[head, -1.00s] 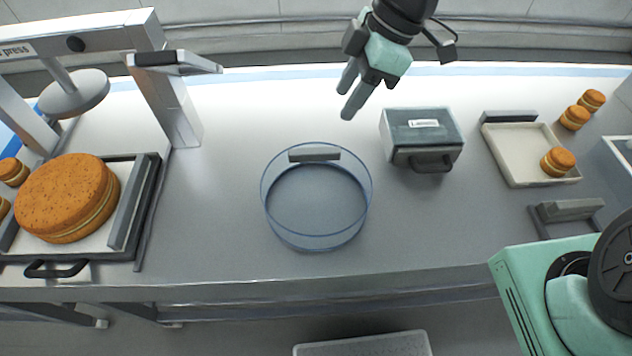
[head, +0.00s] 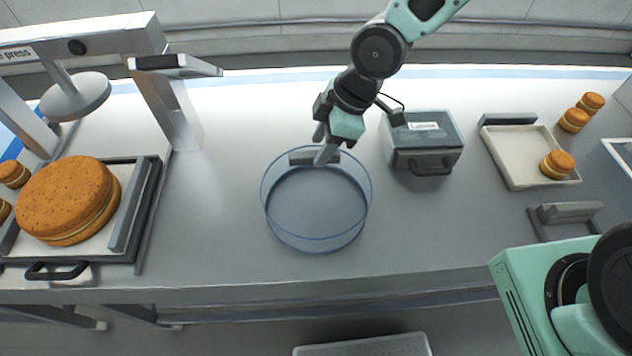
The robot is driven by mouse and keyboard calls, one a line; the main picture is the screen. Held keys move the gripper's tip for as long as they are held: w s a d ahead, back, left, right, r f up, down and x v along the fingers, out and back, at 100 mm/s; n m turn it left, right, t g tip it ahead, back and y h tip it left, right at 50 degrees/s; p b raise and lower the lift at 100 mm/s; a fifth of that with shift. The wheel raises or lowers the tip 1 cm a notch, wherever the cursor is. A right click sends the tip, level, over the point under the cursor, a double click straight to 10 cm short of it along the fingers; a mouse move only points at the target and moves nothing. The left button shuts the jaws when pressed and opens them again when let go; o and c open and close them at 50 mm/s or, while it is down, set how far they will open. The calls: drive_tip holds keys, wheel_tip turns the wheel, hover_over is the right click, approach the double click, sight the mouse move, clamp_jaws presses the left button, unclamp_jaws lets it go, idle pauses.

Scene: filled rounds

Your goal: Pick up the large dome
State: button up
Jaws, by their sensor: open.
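The large dome (head: 318,238) is a clear round cover with a bluish rim and a grey block handle (head: 301,157) on top. It stands on the counter in the middle of the head view and looks empty. My gripper (head: 322,150) is at the handle, with its fingers open and pointing down. One finger shows in front of the right part of the handle. The other finger is partly hidden, and I cannot tell whether either touches the handle.
A grey lidded box (head: 423,145) stands close to the right of the dome. A tray (head: 512,160) with a small filled round (head: 557,164) lies further right. At left, a press (head: 75,95) stands behind a tray with a large filled round (head: 68,200). Counter left of the dome is clear.

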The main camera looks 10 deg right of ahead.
drive_tip(key=shift+a+f, duration=0.25)
drive_tip(key=shift+f, duration=0.35)
drive_tip(key=shift+f, duration=0.25)
idle(0.3)
clamp_jaws()
